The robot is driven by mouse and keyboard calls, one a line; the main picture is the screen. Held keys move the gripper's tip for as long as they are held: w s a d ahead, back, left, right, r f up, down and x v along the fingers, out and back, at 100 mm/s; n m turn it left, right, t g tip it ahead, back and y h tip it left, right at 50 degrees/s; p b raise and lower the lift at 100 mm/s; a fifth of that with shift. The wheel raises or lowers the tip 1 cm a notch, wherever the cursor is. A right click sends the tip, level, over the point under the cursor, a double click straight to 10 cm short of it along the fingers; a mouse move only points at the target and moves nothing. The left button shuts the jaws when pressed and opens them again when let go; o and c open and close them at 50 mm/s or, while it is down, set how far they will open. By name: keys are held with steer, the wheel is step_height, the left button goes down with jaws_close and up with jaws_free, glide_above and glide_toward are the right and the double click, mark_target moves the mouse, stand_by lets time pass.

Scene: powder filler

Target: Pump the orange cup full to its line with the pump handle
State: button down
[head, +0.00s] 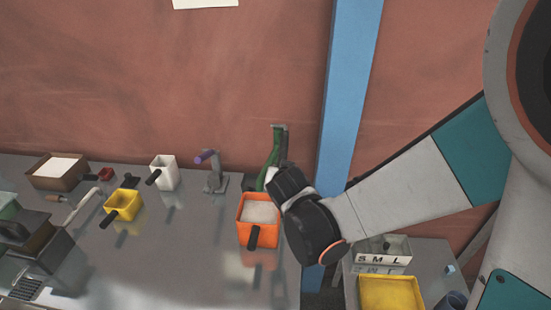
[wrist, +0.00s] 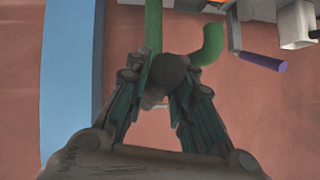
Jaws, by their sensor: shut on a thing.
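The orange cup (head: 258,235) stands on the grey bench in the head view, its black handle toward the front. White powder (head: 260,211) lies in it below the rim; I cannot make out the fill line. The green pump (head: 271,157) rises just behind the cup. My gripper (head: 273,178) is beside the pump, its fingers mostly hidden there by my wrist. In the wrist view my gripper (wrist: 164,100) is shut on the dark rounded pump handle (wrist: 170,72). The pump's green post and curved pipe (wrist: 209,46) show beyond it.
A blue post (head: 346,100) stands right of the pump, close to my arm. A purple-handled lever (head: 206,157), a white cup (head: 165,175) and a yellow cup (head: 123,205) are on the left. A yellow tray (head: 390,293) is at lower right.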

steer(key=c, duration=1.4)
jaws_free()
steer(key=shift+o, duration=0.2)
